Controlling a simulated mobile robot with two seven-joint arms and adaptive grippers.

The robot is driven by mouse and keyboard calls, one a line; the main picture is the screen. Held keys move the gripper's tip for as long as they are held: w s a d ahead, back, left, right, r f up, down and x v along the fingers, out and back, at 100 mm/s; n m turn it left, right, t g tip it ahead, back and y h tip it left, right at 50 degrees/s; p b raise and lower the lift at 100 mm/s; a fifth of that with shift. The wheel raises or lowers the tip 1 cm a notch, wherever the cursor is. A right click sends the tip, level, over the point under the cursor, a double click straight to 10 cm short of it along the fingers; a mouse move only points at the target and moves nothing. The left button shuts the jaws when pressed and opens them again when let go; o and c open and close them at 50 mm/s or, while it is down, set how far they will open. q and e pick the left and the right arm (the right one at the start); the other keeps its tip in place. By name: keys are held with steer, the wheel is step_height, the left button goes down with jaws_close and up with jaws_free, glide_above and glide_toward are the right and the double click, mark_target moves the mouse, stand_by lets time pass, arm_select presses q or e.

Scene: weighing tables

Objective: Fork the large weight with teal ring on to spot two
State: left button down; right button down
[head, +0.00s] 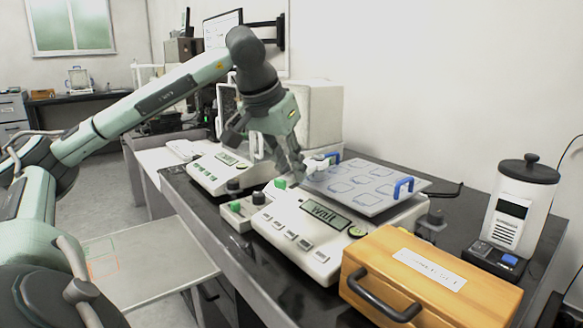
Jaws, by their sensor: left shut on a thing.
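My left gripper (296,168) reaches down from the left arm over the near left edge of the grey plate on the balance. It is shut on a small pale thing (316,164), mostly hidden by the fingers; I cannot tell if this is a fork or a weight. The grey plate (383,206) has several blue outlined spots and blue handles. Its spot numbers are too small to read. No teal ring can be made out. Small dark-knobbed pieces (258,198) and a green piece (280,183) stand by the balance. My right gripper is not in view.
The balance (290,238) has a green display. A second balance (212,174) stands behind it to the left. A wooden case (425,285) with a dark handle is at the front right. A white canister (521,205) stands at the right. The dark table's left edge is narrow.

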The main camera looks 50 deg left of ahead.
mark_target(281, 185)
arm_select(q)
steer(key=shift+s+d+b, duration=0.2)
steer(key=shift+s+b, duration=0.55)
steer(key=shift+s+d+b, duration=0.15)
steer(key=shift+s+b, duration=0.6)
steer(key=shift+b, duration=0.05)
steer(key=shift+s+d+b, duration=0.2)
steer(key=shift+s+b, duration=0.55)
stand_by(3.6)
steer(key=s+d+r+b, duration=0.1)
steer(key=s+d+b, duration=0.1)
steer(key=s+b, duration=0.4)
steer(key=shift+s+d, duration=0.2)
steer(key=shift+s, duration=1.65)
steer(key=shift+r, duration=0.1)
